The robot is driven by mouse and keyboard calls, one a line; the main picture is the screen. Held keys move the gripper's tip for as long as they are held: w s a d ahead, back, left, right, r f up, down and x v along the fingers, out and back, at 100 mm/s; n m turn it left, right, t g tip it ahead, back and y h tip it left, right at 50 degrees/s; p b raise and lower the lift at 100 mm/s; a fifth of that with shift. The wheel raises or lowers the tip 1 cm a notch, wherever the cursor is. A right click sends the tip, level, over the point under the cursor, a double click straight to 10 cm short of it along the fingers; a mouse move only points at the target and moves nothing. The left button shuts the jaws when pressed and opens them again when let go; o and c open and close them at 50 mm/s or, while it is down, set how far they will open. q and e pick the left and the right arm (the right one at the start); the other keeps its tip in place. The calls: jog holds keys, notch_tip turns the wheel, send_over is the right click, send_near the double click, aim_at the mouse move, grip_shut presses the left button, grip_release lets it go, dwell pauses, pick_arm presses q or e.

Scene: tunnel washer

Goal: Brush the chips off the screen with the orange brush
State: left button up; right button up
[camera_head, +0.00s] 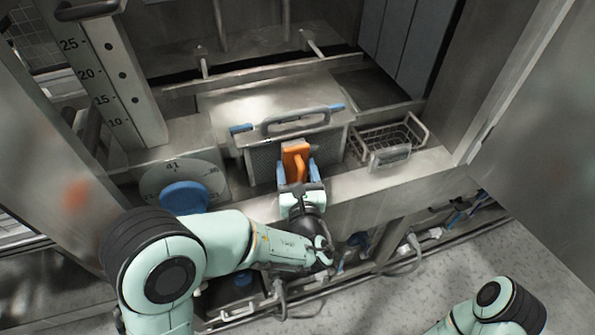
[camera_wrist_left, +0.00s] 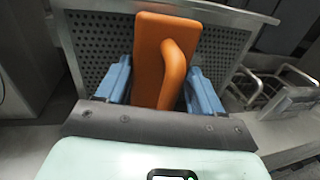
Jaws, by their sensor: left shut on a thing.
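The orange brush (camera_head: 296,161) is in my left gripper (camera_head: 298,172), whose blue fingers are shut on it from both sides. In the left wrist view the brush (camera_wrist_left: 164,62) stands upright between the blue fingers (camera_wrist_left: 160,85), its curved handle towards the camera. The screen (camera_head: 262,163) is a grey perforated plate with a grey handle on top and blue ends, just behind the brush. In the left wrist view the screen's holes (camera_wrist_left: 95,40) show beside the brush. I cannot tell whether the brush touches it. No chips can be made out. My right gripper is not in view.
A wire basket (camera_head: 388,141) stands right of the screen. A round dial (camera_head: 181,178) with a blue knob (camera_head: 185,197) is at the left. A numbered scale (camera_head: 108,80) rises at the upper left. Metal walls close in both sides. The floor (camera_head: 400,295) is speckled grey.

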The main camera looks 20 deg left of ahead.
pick_arm(q)
jog(key=shift+w+a, duration=0.2)
jog(key=shift+w, duration=0.1)
jog(key=shift+w+d, duration=0.55)
jog(key=shift+d, duration=0.3)
jog(key=shift+w+d, duration=0.5)
jog(key=shift+d, duration=0.35)
jog(key=shift+w+d+p, duration=0.25)
jog(key=shift+w+d, duration=0.35)
jog(key=shift+d, duration=0.25)
jog(key=shift+w+d+p, duration=0.25)
jog(key=shift+w+d, duration=0.35)
jog(key=shift+d, duration=0.2)
jog(key=shift+s+a+b, duration=0.4)
jog(key=shift+s+a, duration=0.1)
jog(key=shift+a, duration=0.35)
jog(key=shift+s+a+b, duration=0.3)
jog(key=shift+s+a, duration=0.3)
jog(key=shift+a, duration=0.25)
jog(key=shift+s+a+b, duration=0.25)
jog(key=shift+s+a, duration=0.3)
jog(key=shift+a, duration=0.35)
jog(key=shift+s+a+b, duration=0.3)
jog(key=shift+s+a, duration=0.3)
jog(key=shift+a, duration=0.25)
